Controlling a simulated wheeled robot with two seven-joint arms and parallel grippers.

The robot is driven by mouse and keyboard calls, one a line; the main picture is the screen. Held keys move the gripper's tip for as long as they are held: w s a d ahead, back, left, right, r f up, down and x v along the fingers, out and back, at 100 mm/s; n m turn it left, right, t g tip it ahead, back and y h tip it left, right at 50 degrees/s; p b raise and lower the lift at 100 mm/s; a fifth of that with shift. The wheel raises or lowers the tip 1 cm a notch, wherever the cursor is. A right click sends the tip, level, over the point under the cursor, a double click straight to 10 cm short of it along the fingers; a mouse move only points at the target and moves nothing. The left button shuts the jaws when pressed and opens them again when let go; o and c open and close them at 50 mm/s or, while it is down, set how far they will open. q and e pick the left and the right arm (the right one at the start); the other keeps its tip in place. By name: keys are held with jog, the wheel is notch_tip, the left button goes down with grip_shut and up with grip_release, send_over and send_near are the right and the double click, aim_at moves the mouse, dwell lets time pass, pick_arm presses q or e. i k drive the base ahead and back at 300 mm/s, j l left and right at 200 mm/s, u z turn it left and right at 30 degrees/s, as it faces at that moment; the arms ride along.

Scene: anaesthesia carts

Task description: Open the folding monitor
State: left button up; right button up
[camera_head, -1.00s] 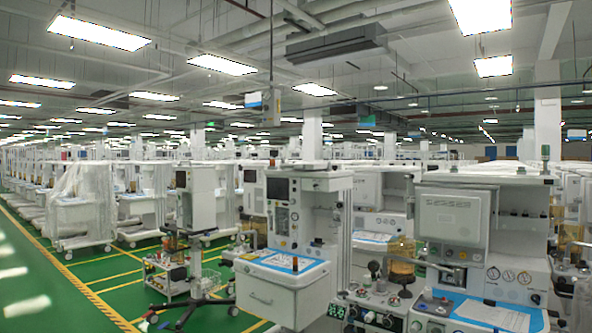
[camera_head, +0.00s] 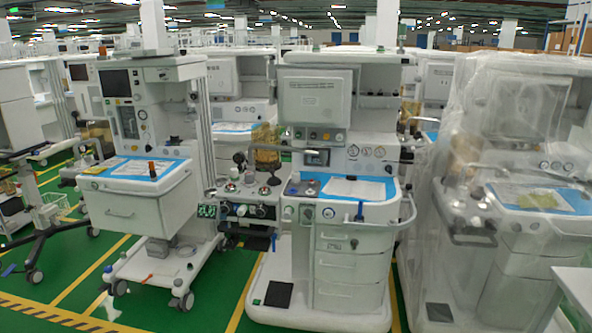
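A folding monitor (camera_head: 314,98), a flat pale panel with a line of dark lettering, sits against the upper part of the white anaesthesia cart (camera_head: 352,262) in the middle. It looks folded flat against the cart. Below it are gauges, a small dark display and a blue-edged worktop (camera_head: 345,188) with papers on it. Neither of my grippers is in view.
A cart with a dark screen (camera_head: 116,83) stands to the left. A plastic-wrapped cart (camera_head: 520,170) stands close on the right. A pale surface (camera_head: 578,288) cuts into the lower right corner. Green floor (camera_head: 105,250) with yellow lines shows at lower left.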

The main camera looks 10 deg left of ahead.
aim_at(157, 51)
jog(key=i+j, duration=0.3)
jog(key=j, duration=0.15)
jog(key=i+j, duration=0.25)
jog(key=j, duration=0.15)
jog(key=i+j, duration=0.3)
jog(key=j, duration=0.15)
jog(key=i+j, duration=0.25)
jog(key=j, duration=0.2)
jog(key=i+j, duration=0.45)
jog(key=j, duration=0.25)
jog(key=i+j, duration=0.15)
jog(key=j, duration=0.25)
jog(key=i+j, duration=0.15)
jog(key=j, duration=0.25)
jog(key=i+j, duration=0.15)
jog(key=j, duration=0.25)
jog(key=i+j+z, duration=0.1)
jog(key=j, duration=0.3)
jog(key=i+j, duration=0.2)
jog(key=j, duration=0.2)
